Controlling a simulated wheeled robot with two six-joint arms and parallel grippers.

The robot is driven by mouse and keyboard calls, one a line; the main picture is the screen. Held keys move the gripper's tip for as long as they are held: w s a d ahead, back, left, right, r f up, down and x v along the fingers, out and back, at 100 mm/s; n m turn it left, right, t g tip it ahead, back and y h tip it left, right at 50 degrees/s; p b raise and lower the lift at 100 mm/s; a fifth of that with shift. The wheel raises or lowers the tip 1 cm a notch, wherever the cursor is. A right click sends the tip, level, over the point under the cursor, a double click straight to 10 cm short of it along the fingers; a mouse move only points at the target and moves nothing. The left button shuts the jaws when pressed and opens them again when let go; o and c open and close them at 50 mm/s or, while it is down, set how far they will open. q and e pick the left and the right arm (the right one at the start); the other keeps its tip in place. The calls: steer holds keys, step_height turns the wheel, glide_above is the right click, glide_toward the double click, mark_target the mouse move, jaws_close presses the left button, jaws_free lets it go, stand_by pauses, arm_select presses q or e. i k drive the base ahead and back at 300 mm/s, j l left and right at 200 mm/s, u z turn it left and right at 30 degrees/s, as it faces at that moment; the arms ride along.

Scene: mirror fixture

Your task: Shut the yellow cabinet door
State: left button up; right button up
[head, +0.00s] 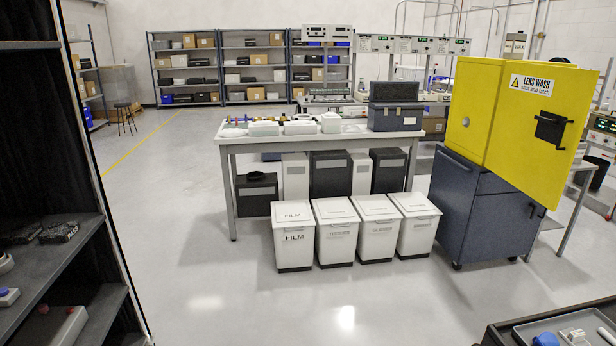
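The yellow cabinet (467,112) stands at the right on top of a dark blue wheeled base unit. Its yellow door (521,130) carries a "LENS WASH" label (531,85) and a black handle (550,127) near its right edge. The door appears to stand open, swung out toward me from its left edge, with its lower right corner hanging out over the base unit. The cabinet's inside is hidden behind the door. Neither of my grippers is in view.
The dark blue base unit (450,206) stands right of a white worktable (226,138). Several white bins (295,246) line the table's front. Dark shelving (50,275) is close at the left, and a tray (540,327) at the lower right. Open floor (230,305) lies between.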

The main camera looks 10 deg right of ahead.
mark_target(536, 157)
steer(key=i+z, duration=0.25)
steer(key=i, duration=0.3)
steer(key=i+z, duration=0.3)
steer(key=i, duration=0.25)
steer(key=i+j+z, duration=0.25)
steer(key=i, duration=0.25)
steer(key=i+z, duration=0.3)
steer(key=z, duration=0.15)
steer(key=i+z, duration=0.35)
steer(key=z, duration=0.15)
steer(key=i+j+z, duration=0.1)
steer(key=i+z, duration=0.2)
steer(key=z, duration=0.15)
